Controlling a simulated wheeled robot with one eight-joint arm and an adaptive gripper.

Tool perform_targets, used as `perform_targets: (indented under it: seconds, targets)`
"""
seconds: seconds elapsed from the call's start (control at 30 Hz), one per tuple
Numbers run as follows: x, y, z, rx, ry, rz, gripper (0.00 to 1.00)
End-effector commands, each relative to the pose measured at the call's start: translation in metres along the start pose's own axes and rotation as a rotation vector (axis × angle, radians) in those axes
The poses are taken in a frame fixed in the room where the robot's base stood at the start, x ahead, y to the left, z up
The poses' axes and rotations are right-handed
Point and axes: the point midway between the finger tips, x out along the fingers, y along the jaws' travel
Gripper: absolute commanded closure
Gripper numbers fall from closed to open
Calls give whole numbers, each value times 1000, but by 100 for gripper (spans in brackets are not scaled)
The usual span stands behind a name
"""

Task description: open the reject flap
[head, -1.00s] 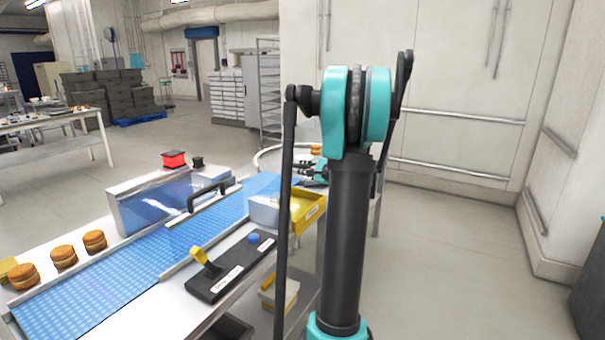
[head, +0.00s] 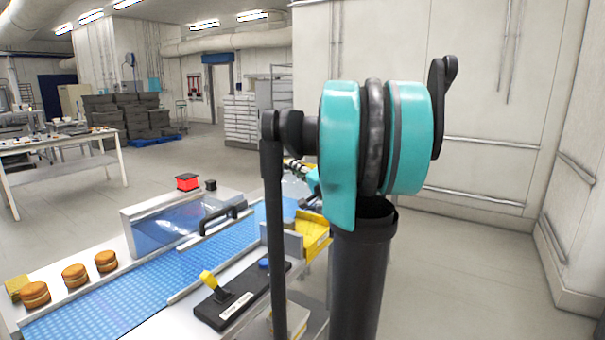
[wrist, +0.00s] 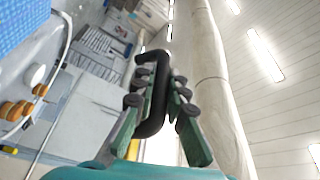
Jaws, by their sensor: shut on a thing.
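My gripper (head: 293,165) is at the far end of the conveyor in the head view, mostly behind my arm. In the wrist view my gripper (wrist: 158,95) is shut on a black curved handle (wrist: 152,118), which runs between both fingers. A clear panel (head: 294,189), which seems to be the reject flap, shows near the gripper at the belt's far end. It is partly hidden by my arm, and its exact tilt and its joint with the handle cannot be made out.
A black control box (head: 228,309) with a yellow lever and a yellow bin (head: 318,226) are on the near side. Open floor lies at right.

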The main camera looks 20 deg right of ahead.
Motion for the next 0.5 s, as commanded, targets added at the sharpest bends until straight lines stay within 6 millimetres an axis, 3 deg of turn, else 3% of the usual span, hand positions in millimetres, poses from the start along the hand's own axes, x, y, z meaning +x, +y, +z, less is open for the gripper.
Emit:
perform_targets:
  seconds: [0.2,0.5]
  targets:
    - [-12,-24,29,-169,-1,-67,100]
    - [-23,-41,57,-282,1,-110,100]
